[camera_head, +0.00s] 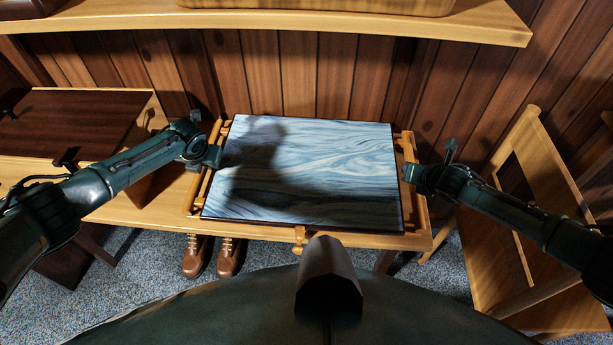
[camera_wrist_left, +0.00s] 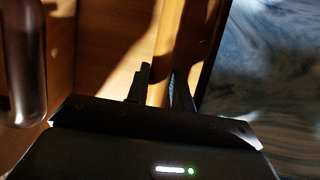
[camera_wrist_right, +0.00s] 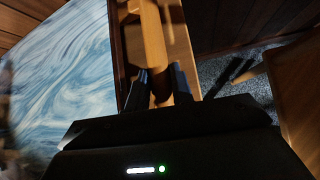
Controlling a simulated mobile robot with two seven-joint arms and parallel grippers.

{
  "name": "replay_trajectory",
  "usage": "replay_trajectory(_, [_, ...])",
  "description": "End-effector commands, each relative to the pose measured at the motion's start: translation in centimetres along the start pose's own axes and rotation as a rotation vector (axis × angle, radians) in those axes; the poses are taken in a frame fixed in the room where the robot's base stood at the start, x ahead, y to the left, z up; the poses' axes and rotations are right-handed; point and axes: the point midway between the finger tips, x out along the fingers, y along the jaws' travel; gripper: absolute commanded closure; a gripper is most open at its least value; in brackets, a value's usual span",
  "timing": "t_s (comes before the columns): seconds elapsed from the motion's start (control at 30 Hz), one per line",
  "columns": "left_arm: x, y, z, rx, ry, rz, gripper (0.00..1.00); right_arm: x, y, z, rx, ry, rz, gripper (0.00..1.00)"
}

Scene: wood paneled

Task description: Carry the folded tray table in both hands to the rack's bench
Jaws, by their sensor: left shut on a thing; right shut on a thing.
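The folded tray table (camera_head: 310,175) has a blue-white, marbled top and light wooden rails along its sides. It lies flat over the rack's wooden bench (camera_head: 150,208); I cannot tell whether it touches the bench. My left gripper (camera_head: 212,155) is shut on its left side rail, which shows between the fingers in the left wrist view (camera_wrist_left: 161,85). My right gripper (camera_head: 411,173) is shut on the right side rail, between the fingers in the right wrist view (camera_wrist_right: 158,85). The tips of both grippers are partly hidden in the head view.
A shelf (camera_head: 300,20) runs above and behind the bench, against a panelled wall. A dark brown board (camera_head: 75,122) lies at the left. Brown shoes (camera_head: 212,257) stand on the carpet beneath the bench. A wooden chair (camera_head: 520,240) stands close at the right.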

Motion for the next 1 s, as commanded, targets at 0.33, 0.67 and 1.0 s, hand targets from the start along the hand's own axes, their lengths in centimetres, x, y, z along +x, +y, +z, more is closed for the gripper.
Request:
replay_trajectory(0.33, [0.3, -0.1, -0.1, 0.000, 0.000, 0.000, 0.55, 0.2, -0.1, -0.2, 0.000, 0.000, 0.000, 0.55])
replay_trajectory(0.67, [0.2, -0.2, -0.1, 0.001, 0.000, -0.003, 0.55, 0.2, -0.1, -0.2, 0.000, 0.000, 0.000, 0.55])
replay_trajectory(1.0, [-1.3, -0.2, 0.0, 0.001, -0.002, -0.005, 0.55, 0.2, -0.1, -0.2, 0.000, 0.000, 0.000, 0.55])
